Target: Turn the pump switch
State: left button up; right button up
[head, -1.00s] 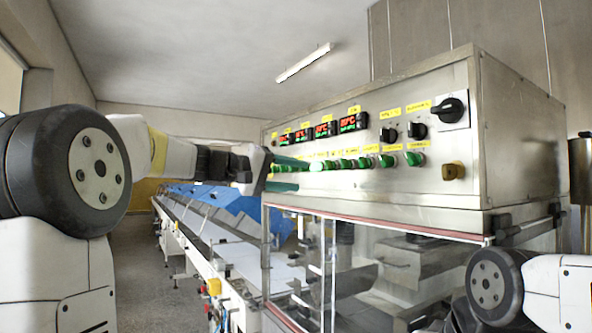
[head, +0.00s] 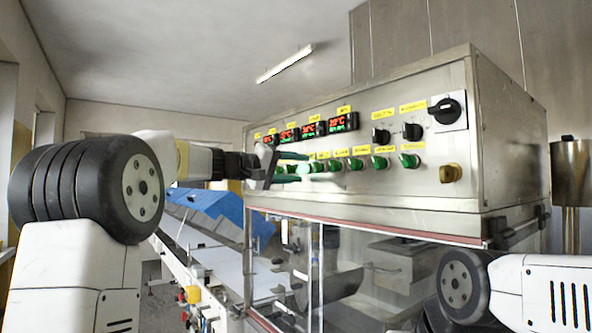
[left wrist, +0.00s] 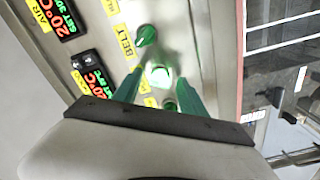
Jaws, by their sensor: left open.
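The control panel (head: 390,120) carries a row of green switches; one (head: 355,163) is right of my left gripper. My left gripper (head: 298,171) is open in front of the row's left part. In the left wrist view its green fingers (left wrist: 162,84) stand on either side of a brightly lit green switch (left wrist: 159,75). Contact cannot be told. Another green switch (left wrist: 146,36) lies just beyond, near a yellow label reading BELT (left wrist: 125,40). I cannot read which switch is the pump's. My right gripper is out of view.
Red and green displays (head: 343,122) sit above the switches. Below is a glass-sided enclosure (head: 350,270). A conveyor (head: 215,255) with blue covers (head: 205,207) runs back on the left.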

pick_arm(q)
grip_shut()
jog(key=shift+n, duration=0.3)
jog(key=n, duration=1.1)
dwell(0.4)
jog(key=shift+n, duration=0.3)
grip_release()
